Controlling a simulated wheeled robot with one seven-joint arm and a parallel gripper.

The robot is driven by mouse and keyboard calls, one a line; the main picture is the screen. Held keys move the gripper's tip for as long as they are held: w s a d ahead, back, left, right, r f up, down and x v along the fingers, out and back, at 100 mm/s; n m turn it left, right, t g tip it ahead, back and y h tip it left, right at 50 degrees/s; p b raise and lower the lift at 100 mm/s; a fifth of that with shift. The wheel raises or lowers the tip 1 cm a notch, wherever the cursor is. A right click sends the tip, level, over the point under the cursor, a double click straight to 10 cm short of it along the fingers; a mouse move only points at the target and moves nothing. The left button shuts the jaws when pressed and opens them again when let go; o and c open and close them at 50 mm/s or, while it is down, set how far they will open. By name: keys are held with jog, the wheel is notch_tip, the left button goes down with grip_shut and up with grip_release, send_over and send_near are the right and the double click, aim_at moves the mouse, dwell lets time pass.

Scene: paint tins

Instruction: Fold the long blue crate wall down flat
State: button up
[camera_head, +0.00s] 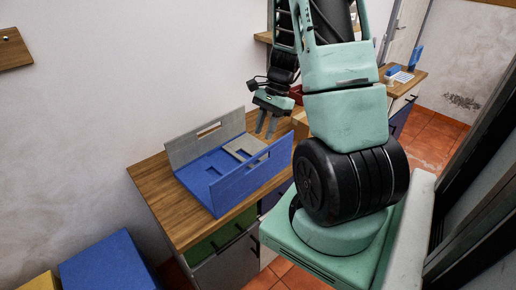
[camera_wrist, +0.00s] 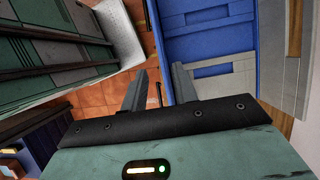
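The crate has a blue floor (camera_head: 204,172) and stands on a wooden counter. Its long blue wall (camera_head: 240,184) stands upright along the side nearer to me, with a handle slot in it. The blue wall also shows in the wrist view (camera_wrist: 167,45), running up between the lines of the two fingers. The long grey wall (camera_head: 190,146) stands upright at the back. A grey slotted panel (camera_head: 241,147) lies flat at the right end. My gripper (camera_head: 264,135) is open and empty, above the crate's right end; it also shows in the wrist view (camera_wrist: 158,78). I cannot tell whether a finger touches the wall.
The wooden counter (camera_head: 150,183) has a bare strip left of the crate. Green and grey drawer fronts (camera_head: 215,238) lie below its front edge. A blue box (camera_head: 108,265) stands at the lower left. A wall shelf (camera_head: 14,48) is at the upper left.

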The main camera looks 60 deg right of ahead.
aim_at(257, 154)
jog(key=x, duration=0.7)
jog(key=shift+f, duration=0.2)
grip_shut()
